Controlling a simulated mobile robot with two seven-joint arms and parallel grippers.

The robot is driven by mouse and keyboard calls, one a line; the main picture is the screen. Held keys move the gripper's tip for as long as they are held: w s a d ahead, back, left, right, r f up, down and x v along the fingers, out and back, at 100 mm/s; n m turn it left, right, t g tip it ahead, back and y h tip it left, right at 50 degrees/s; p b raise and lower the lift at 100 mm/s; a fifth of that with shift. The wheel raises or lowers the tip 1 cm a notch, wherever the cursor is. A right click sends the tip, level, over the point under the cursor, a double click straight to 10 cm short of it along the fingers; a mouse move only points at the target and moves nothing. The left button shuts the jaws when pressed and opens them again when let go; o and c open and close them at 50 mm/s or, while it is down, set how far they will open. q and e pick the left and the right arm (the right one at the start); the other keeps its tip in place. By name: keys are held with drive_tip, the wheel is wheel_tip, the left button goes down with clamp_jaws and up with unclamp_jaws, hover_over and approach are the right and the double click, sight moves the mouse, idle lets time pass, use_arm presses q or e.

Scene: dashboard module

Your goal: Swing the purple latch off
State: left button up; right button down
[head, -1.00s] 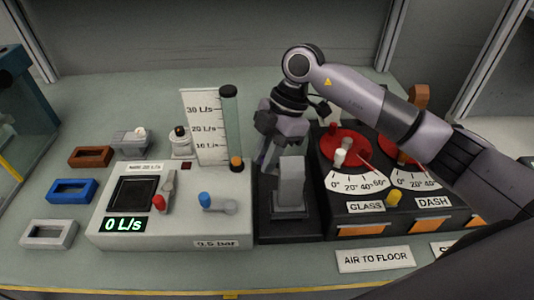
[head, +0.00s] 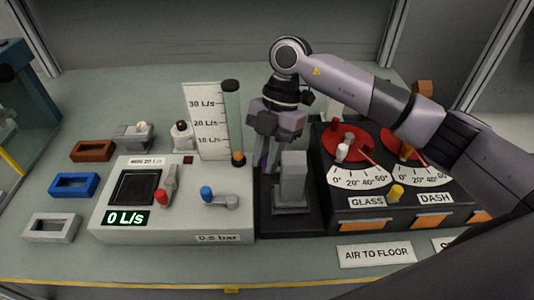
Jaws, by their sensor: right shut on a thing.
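The purple latch (head: 263,161) shows only as a small sliver beside the grey upright block (head: 292,180) on the black base (head: 285,222). The rest of it is hidden behind my gripper and the block. My right gripper (head: 273,150) points down just behind and left of the grey block, shut on the latch. The contact itself is mostly hidden. My left gripper is not in the head view.
Left of the black base stands a white panel (head: 225,222) with a red-tipped lever, a blue-tipped lever and a flow tube (head: 233,120). To the right is a black unit with red dials (head: 348,138). Coloured frames (head: 73,185) lie at the far left.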

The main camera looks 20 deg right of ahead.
drive_tip(key=c, duration=1)
unclamp_jaws()
drive_tip(key=shift+b+v, duration=0.6)
drive_tip(key=shift+v, duration=3)
